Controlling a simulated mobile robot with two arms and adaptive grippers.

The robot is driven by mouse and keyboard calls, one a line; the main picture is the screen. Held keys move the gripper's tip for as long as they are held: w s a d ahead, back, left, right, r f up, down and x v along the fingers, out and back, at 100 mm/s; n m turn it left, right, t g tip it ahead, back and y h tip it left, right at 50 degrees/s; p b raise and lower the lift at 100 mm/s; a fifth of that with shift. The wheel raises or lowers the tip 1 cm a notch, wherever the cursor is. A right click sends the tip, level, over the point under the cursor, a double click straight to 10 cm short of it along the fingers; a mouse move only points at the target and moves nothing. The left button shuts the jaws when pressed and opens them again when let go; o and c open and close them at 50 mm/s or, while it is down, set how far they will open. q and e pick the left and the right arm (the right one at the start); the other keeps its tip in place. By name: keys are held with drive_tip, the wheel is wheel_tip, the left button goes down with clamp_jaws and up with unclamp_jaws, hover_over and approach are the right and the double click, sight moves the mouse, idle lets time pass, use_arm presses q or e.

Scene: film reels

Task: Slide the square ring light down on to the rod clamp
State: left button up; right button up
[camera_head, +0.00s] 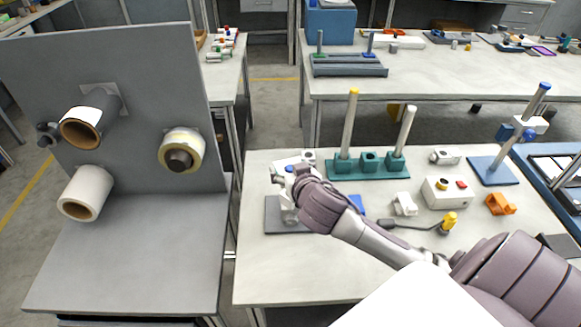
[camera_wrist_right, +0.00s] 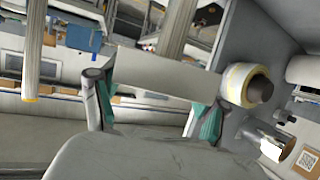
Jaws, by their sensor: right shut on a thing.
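My right gripper (camera_head: 284,172) reaches in over the front left of the near table. In the wrist view its two fingers with teal pads (camera_wrist_right: 156,108) stand on either side of a pale grey flat piece (camera_wrist_right: 165,78), which it is shut on. I cannot make out a square ring shape, so whether this is the ring light is unclear. Below the gripper is a dark grey plate (camera_head: 276,228) with a pale upright part (camera_head: 289,214), partly hidden by my arm. A white clamp-like piece (camera_head: 535,124) and a blue one (camera_head: 506,132) are on the right-hand stand's rods.
A teal base (camera_head: 369,172) with a yellow-topped rod (camera_head: 349,122) and a white-topped rod (camera_head: 403,131) stands behind my arm. A white box (camera_head: 447,192) and orange bracket (camera_head: 501,204) lie to the right. A grey panel (camera_head: 120,60) with rolls is at left.

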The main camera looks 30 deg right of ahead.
drive_tip(key=shift+f, duration=0.5)
wheel_tip(320, 180, down, 5)
drive_tip(key=b, duration=0.4)
idle(0.6)
drive_tip(key=shift+f, duration=0.6)
idle(0.5)
drive_tip(key=o, duration=1.3)
